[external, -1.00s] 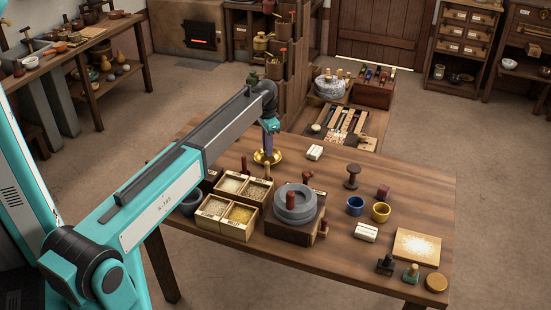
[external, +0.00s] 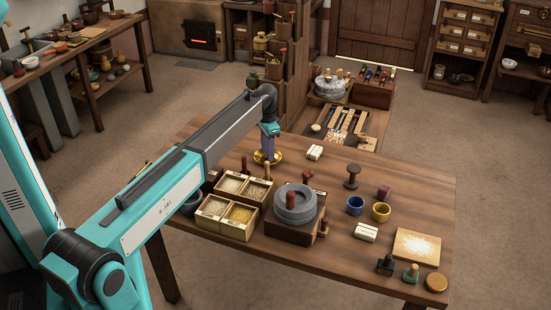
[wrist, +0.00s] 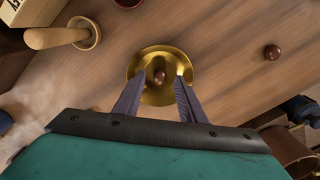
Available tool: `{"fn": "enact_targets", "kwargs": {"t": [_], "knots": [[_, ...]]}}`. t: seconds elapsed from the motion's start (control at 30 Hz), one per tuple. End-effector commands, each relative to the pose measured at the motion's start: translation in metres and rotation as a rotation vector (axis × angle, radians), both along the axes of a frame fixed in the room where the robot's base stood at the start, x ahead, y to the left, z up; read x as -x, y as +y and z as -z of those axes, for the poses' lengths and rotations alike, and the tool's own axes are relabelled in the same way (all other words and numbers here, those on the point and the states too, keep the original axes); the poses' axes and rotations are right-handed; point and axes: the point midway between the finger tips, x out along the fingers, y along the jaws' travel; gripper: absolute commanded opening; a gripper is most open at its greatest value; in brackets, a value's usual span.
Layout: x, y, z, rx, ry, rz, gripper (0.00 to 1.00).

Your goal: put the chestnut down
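A small brown chestnut (wrist: 160,77) shows over the middle of a round brass dish (wrist: 148,96) on the table, in the wrist view. The dish also shows at the table's far left part in the external view (external: 279,158). My gripper (wrist: 160,78) points down at the dish, its two purple fingers spread on either side of the chestnut with a gap each side. In the external view my gripper (external: 268,155) is just above the dish, and the chestnut is hidden. A second brown, round thing like a chestnut (wrist: 271,52) lies on the bare table to the right.
A wooden pestle-like piece (wrist: 55,38) lies left of the dish. Grain boxes (external: 238,235) and a stone quern (external: 295,210) stand nearer on the table (external: 320,262).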

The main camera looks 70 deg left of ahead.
Motion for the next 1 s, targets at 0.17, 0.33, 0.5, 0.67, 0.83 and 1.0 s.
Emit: {"fn": "enact_targets", "kwargs": {"t": [0.17, 0.33, 0.5, 0.67, 0.83, 1.0], "knots": [[0.000, 0.000, 0.000, 0.000, 0.000, 0.000, 0.37], [0.000, 0.000, 0.000, 0.000, 0.000, 0.000, 0.37], [0.000, 0.000, -0.003, 0.000, 0.000, 0.000, 0.37], [0.000, 0.000, -0.017, 0.000, 0.000, 0.000, 0.37], [0.000, 0.000, -0.033, 0.000, -0.001, 0.000, 0.37], [0.000, 0.000, -0.051, -0.001, -0.001, 0.000, 0.37]]}}
